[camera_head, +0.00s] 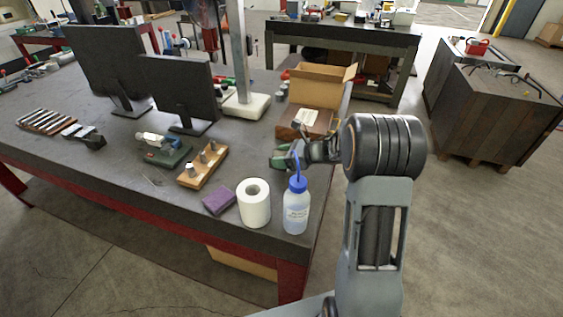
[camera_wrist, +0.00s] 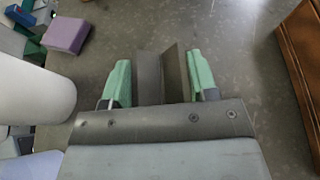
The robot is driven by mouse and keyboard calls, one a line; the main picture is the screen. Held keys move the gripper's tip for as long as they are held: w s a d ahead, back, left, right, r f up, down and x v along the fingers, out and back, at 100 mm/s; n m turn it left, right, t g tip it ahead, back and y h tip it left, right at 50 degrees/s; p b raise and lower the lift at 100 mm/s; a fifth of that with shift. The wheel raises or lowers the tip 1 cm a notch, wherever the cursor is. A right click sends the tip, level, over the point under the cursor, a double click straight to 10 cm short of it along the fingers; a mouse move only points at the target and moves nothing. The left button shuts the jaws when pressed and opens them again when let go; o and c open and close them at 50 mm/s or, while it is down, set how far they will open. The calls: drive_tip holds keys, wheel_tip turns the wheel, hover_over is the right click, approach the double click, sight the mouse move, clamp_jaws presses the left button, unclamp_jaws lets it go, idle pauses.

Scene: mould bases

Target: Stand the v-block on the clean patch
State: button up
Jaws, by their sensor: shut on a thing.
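My gripper (camera_wrist: 160,78) has green fingertips and is shut on a grey v-block (camera_wrist: 149,78), which sits between the two fingers in the wrist view. The v-block's slanted faces show as two grey plates. Whether the v-block touches the bench I cannot tell. I cannot make out a clean patch for sure in either view.
A wash bottle (camera_head: 296,207), a white paper roll (camera_head: 254,204) and a purple sponge (camera_head: 218,201) stand near the bench's front edge. A wooden block with metal pins (camera_head: 203,165) lies to the left. A brown box (camera_head: 318,122) sits behind my gripper. Bare bench (camera_wrist: 215,35) shows ahead of the fingers.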

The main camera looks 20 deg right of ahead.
drive_tip(key=shift+f, duration=1.25)
drive_tip(key=shift+f, duration=0.2)
drive_tip(key=o, duration=1.5)
drive_tip(key=shift+c, duration=0.2)
drive_tip(key=shift+r, duration=0.1)
drive_tip(key=shift+d+r, duration=0.1)
drive_tip(key=shift+r, duration=0.05)
drive_tip(key=b+v, duration=0.2)
drive_tip(key=v, duration=0.9)
drive_tip(key=shift+s+d, duration=0.25)
drive_tip(key=shift+d, duration=0.1)
